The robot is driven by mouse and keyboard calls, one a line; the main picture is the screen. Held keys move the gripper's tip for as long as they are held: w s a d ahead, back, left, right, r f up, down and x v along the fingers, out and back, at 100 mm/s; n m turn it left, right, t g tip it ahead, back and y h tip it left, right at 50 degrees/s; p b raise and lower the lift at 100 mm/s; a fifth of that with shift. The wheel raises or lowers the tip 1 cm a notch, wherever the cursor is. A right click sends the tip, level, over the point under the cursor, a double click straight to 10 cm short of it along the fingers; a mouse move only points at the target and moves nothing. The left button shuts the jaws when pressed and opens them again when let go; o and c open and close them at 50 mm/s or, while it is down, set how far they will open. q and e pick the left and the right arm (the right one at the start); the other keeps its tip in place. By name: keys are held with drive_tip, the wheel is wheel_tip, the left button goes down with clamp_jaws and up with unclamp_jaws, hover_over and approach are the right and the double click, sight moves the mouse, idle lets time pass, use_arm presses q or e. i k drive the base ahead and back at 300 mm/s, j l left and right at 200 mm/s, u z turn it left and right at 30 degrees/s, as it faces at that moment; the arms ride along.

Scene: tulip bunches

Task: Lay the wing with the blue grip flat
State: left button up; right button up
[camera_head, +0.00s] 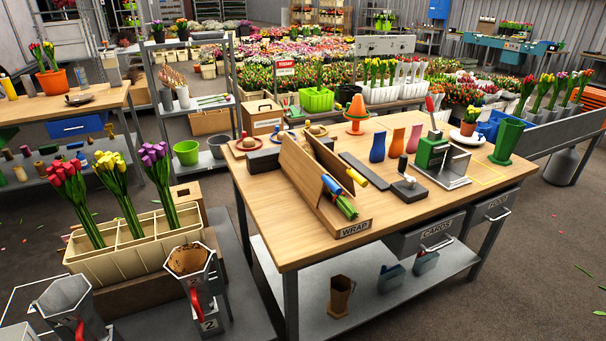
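The wooden wrap stand (328,222), labelled WRAP, sits near the left front of the wooden table (420,205). Its left wing (303,177) is a raised, tilted board with the blue grip (332,185) at its near end. The other wing (334,160) is also raised, with the yellow grip (356,176) at its near end. Green stems (346,206) stick out at the near end between the wings; anything farther inside is hidden by the left wing. Neither of my grippers is in view.
A dark flat bar (370,171) and a small dark block with an upright handle (409,190) lie right of the stand. Blue, orange and pink vases (397,143) stand behind. A cream tulip crate (135,250) and grey hexagonal containers (193,270) are at left.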

sight(307, 173)
drive_tip(key=i+l+u, duration=0.1)
drive_tip(key=u, duration=0.3)
drive_tip(key=l+u, duration=0.25)
drive_tip(key=u, duration=0.2)
drive_tip(key=l+u, duration=0.2)
drive_tip(key=u, duration=0.2)
drive_tip(key=l+u, duration=0.2)
drive_tip(key=l, duration=0.35)
drive_tip(key=l+u, duration=0.15)
drive_tip(key=l, duration=0.45)
drive_tip(key=l+u, duration=0.2)
drive_tip(key=l, duration=0.35)
drive_tip(key=k+l+u, duration=0.2)
drive_tip(key=l, duration=0.35)
